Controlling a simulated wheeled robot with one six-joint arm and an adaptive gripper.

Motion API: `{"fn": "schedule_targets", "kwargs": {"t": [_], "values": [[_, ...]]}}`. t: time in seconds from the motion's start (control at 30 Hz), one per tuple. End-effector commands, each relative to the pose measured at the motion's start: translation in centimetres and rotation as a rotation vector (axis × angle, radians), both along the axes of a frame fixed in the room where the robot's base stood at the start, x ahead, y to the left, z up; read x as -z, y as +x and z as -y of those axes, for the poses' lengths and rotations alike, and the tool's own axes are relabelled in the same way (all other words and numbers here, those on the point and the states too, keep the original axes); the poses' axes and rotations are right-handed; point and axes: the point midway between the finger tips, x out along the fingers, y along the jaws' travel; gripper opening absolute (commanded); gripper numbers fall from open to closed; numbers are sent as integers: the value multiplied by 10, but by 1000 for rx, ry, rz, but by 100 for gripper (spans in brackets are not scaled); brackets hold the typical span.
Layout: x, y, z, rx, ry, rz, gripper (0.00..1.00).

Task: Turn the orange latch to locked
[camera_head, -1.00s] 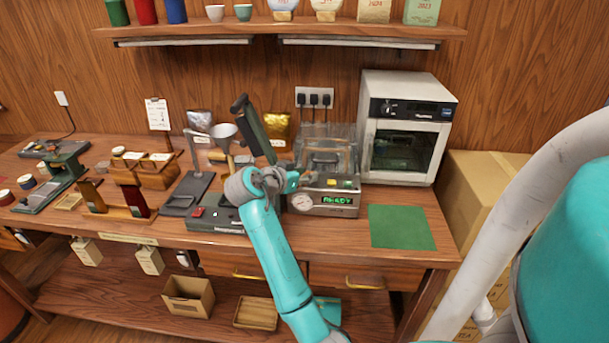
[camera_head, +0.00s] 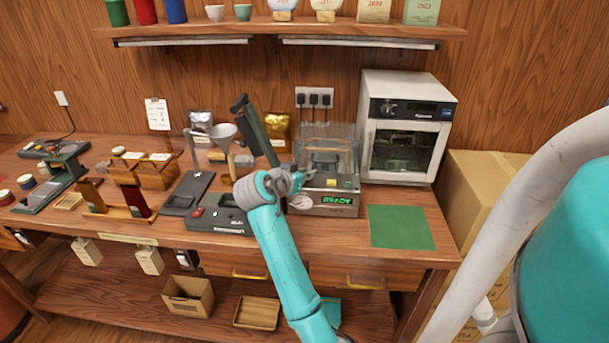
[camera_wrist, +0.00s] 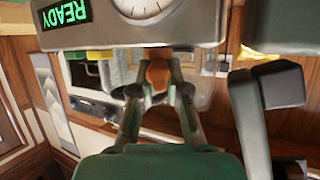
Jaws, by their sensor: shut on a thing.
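The orange latch (camera_wrist: 158,74) shows in the wrist view as a small orange piece between my fingertips. In the head view it is hidden behind my wrist. My gripper (camera_wrist: 160,92) is shut on the latch. The latch is on the steel press machine (camera_head: 338,202), whose green display reads READY; that display (camera_wrist: 68,14) and a round white dial (camera_wrist: 140,8) also show in the wrist view. I cannot tell the latch's exact angle. A clear cover (camera_head: 340,135) stands over the machine's top.
A dark tilted lever device (camera_head: 258,140) stands just left of the machine, close to my wrist. A white oven (camera_head: 408,125) is behind right. A green mat (camera_head: 400,228) lies flat and empty at the right front. A funnel stand (camera_head: 222,135) is farther left.

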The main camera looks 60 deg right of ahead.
Motion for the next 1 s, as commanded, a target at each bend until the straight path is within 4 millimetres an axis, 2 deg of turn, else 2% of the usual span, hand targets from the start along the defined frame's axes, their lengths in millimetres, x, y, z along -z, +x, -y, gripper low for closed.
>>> {"fn": "schedule_targets", "kwargs": {"t": [0.5,1.0], "values": [[0,-1,0,-342,-1,1,0],[0,0,0,-443,0,0,0]]}}
